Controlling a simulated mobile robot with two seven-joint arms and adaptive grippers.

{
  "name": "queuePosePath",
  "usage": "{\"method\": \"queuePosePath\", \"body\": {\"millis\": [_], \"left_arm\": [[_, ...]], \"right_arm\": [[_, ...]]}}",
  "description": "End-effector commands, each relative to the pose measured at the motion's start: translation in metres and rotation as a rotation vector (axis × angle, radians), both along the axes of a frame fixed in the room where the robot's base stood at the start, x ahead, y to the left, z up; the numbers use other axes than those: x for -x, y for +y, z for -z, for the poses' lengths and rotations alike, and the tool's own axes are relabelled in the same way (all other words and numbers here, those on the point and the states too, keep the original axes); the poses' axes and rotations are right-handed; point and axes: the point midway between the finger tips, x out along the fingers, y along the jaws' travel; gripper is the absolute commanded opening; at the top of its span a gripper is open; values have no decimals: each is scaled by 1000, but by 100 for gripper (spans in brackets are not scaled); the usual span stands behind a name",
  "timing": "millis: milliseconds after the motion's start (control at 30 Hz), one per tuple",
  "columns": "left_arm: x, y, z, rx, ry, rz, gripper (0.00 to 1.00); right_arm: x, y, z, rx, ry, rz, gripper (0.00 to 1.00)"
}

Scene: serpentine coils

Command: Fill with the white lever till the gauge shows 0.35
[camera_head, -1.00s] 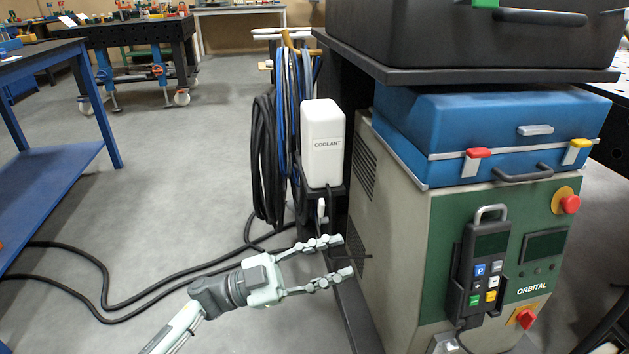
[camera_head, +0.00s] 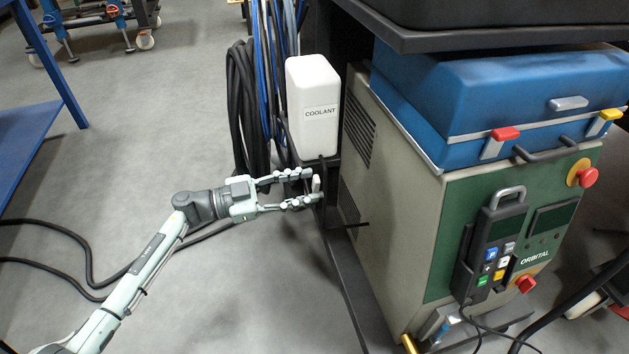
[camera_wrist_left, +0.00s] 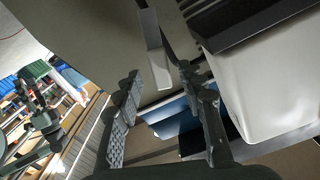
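The white lever (camera_head: 316,184) is a small upright piece below the white coolant tank (camera_head: 314,112). My left gripper (camera_head: 314,186) is open, and its two fingertips reach to either side of the lever. In the left wrist view the lever (camera_wrist_left: 154,48) shows between and beyond the fingers (camera_wrist_left: 161,76); I cannot tell whether either finger touches it. The tank also fills the right of that view (camera_wrist_left: 268,85). I see no readable gauge. My right gripper is in neither view.
The beige and green machine (camera_head: 395,205) stands right of the lever, with a blue case (camera_head: 490,105) on it. Black and blue hoses (camera_head: 245,110) hang behind the tank. A thin dark rod (camera_head: 350,225) sticks out near the gripper.

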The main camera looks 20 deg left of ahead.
Motion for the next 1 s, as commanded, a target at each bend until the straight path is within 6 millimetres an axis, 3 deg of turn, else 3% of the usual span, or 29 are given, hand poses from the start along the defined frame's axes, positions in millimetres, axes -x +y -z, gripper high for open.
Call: {"method": "queuePosePath", "body": {"millis": [200, 533, 833, 1000], "left_arm": [[-15, -20, -1, 2, -1, -1, 40], [-16, -24, 0, -1, 0, -1, 40], [-16, -24, 0, 0, -1, -1, 2], [-16, -24, 0, 0, -1, -1, 0]], "right_arm": [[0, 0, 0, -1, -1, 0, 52], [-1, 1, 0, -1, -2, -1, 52], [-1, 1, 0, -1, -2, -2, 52], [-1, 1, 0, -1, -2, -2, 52]]}}
